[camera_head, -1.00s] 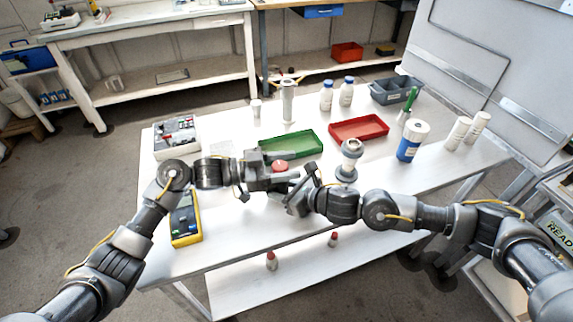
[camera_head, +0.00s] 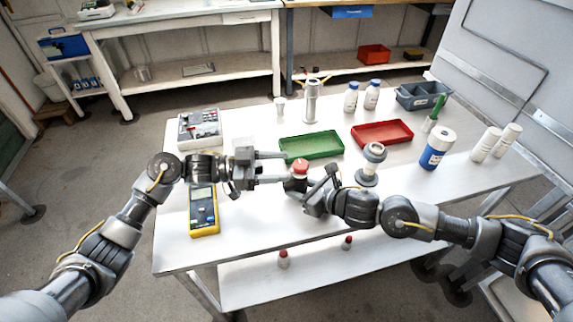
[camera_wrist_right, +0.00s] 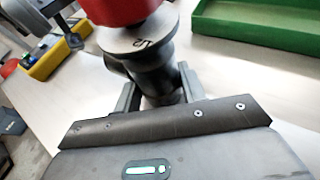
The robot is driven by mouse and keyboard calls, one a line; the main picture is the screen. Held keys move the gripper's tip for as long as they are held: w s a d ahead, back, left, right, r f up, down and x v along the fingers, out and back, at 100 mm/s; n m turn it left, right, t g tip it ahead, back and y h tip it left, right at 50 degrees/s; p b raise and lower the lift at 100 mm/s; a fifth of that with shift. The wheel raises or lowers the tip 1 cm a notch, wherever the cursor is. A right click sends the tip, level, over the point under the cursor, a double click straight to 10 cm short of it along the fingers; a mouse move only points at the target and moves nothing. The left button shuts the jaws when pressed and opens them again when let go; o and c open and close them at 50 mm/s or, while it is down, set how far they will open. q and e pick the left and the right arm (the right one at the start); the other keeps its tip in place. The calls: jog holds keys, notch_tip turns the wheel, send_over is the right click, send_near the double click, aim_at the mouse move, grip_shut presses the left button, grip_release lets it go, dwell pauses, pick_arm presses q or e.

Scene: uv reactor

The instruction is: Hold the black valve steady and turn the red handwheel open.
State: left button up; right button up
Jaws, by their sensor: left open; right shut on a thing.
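The black valve (camera_head: 296,186) stands on the white table with the red handwheel (camera_head: 300,166) on top. In the right wrist view the valve body (camera_wrist_right: 150,65) sits between my right fingers, with the red handwheel (camera_wrist_right: 125,10) above it, cut off by the top edge. My right gripper (camera_head: 307,196) is shut on the valve body from the lower right. My left gripper (camera_head: 284,167) is open, its two fingers pointing right towards the handwheel. The fingertips are close to the wheel's left side; I cannot tell whether they touch it.
A green tray (camera_head: 312,157) lies just behind the valve and a red tray (camera_head: 362,143) is further right. A grey flanged part (camera_head: 374,153) stands right of the valve. A yellow meter (camera_head: 204,229) lies near my left arm. The table front is mostly clear.

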jog(key=o, duration=1.2)
jog(key=shift+o, duration=0.2)
